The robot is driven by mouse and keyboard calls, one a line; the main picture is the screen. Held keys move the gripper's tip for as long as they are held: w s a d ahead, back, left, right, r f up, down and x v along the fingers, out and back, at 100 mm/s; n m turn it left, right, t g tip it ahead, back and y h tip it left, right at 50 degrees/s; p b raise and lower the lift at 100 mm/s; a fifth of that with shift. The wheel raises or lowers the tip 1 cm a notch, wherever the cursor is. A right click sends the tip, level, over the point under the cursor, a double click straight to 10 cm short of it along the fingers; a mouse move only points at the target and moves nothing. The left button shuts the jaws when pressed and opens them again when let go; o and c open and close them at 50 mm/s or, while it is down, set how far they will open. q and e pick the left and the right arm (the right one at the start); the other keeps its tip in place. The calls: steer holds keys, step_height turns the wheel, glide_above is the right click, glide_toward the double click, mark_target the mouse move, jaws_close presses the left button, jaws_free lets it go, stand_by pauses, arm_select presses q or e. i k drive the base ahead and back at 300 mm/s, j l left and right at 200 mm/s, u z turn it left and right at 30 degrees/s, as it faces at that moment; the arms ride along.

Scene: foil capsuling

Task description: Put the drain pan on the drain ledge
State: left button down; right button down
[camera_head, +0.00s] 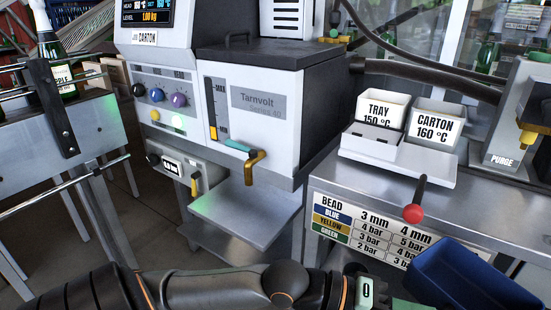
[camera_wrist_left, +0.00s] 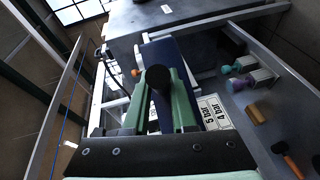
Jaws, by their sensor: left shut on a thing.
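The drain pan looks to be the deep blue open container (camera_head: 470,275) at the lower right of the head view. It is tilted and cut off by the bottom edge. My left gripper (camera_head: 408,304) is at its left side, mostly out of frame below. In the left wrist view my left gripper (camera_wrist_left: 158,102) has its green fingers closed around a dark part, with the blue pan (camera_wrist_left: 168,60) beyond them. The drain ledge seems to be the bare metal shelf (camera_head: 245,212) under the brass spout (camera_head: 256,168), left of the pan. My right gripper is not in view.
A metal bench (camera_head: 335,185) with a bead chart (camera_head: 365,232) stands just behind the pan. The Tarnvolt machine (camera_head: 260,95) overhangs the shelf. A bottle rack (camera_head: 60,135) is at left.

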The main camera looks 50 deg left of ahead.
mark_target(243, 226)
steer(key=j+z, duration=0.15)
steer(key=z, duration=0.25)
steer(key=k+j+z, duration=0.1)
steer(key=z, duration=0.3)
steer(key=j+z, duration=0.1)
steer(key=z, duration=0.35)
steer(key=k+z, duration=0.15)
steer(key=z, duration=0.25)
steer(key=k+j+z, duration=0.1)
steer(key=z, duration=0.3)
steer(key=k+u, duration=0.35)
steer(key=k+j+u, duration=0.15)
steer(key=u, duration=0.25)
steer(key=k+u, duration=0.1)
steer(key=u, duration=0.35)
steer(key=k+j+u, duration=0.1)
steer(key=u, duration=0.35)
steer(key=k+j+u, duration=0.1)
steer(key=u, duration=0.3)
